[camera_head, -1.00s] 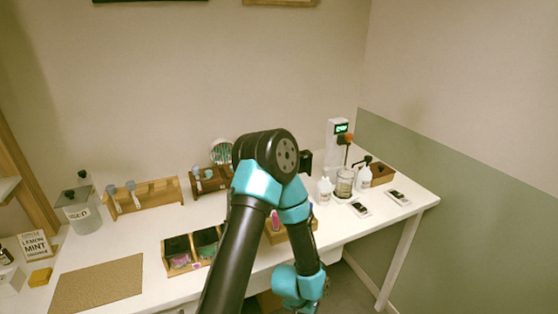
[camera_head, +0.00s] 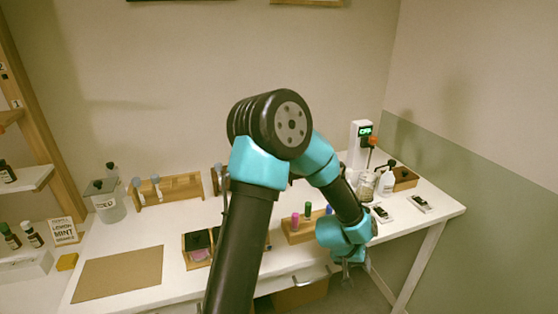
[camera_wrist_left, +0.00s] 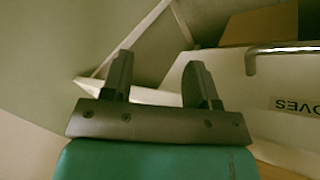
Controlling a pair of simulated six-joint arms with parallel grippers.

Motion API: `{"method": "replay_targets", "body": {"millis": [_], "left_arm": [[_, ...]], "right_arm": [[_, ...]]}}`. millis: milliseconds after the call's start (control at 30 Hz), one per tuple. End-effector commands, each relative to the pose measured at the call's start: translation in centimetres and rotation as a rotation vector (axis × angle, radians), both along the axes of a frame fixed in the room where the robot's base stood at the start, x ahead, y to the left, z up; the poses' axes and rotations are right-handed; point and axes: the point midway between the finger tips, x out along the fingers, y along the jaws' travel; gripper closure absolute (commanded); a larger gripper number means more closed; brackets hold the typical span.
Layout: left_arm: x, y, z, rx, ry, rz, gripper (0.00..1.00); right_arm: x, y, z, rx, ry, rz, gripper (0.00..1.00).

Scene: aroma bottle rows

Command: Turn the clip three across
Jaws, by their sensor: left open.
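My left gripper (camera_head: 350,268) hangs low at the table's front edge, below a wooden block with coloured pegs. In the left wrist view its two dark fingers (camera_wrist_left: 160,75) stand apart with nothing between them. I cannot make out for sure which thing is the clip. Two small dark items on white bases, one on the left (camera_head: 382,213) and one on the right (camera_head: 420,203), lie at the table's right end, apart from the gripper. My right gripper is not in view.
The peg block (camera_head: 299,231) sits near the front edge of the white table (camera_head: 180,227). A drawer front (camera_wrist_left: 225,90) with a metal handle is close to the gripper. Bottles (camera_head: 387,182), a wooden box (camera_head: 405,180) and a cork mat (camera_head: 117,275) stand or lie farther off.

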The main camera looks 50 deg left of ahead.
Motion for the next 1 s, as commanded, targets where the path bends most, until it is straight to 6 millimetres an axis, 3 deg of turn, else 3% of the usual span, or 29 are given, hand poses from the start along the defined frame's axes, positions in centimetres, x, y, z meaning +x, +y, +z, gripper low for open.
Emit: {"method": "replay_targets", "body": {"millis": [33,67,267,400,533,667,800,900,1000], "left_arm": [[1.3,0.6,2.4,-0.014,-0.036,0.014,0.46],[1.9,0.8,3.6,-0.025,-0.050,0.020,0.46],[6.6,6.5,11.6,-0.035,-0.140,-0.032,0.46],[8.7,12.2,14.2,0.040,-0.167,-0.132,0.46],[9.6,18.5,17.5,0.124,-0.185,-0.217,0.46],[9.0,25.7,21.3,0.227,-0.182,-0.302,0.46],[6.7,33.3,25.8,0.340,-0.151,-0.385,0.46],[4.3,38.0,28.7,0.409,-0.113,-0.430,0.46],[2.2,41.0,30.9,0.453,-0.079,-0.461,0.46]], "right_arm": [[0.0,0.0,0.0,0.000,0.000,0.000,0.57],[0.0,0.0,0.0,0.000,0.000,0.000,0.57],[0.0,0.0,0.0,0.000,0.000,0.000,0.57],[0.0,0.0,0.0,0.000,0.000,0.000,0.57],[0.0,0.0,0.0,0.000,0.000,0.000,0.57],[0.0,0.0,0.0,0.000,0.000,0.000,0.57],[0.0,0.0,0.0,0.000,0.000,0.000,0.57],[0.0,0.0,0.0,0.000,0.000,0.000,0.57],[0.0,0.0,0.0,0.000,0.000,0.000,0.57]]}}
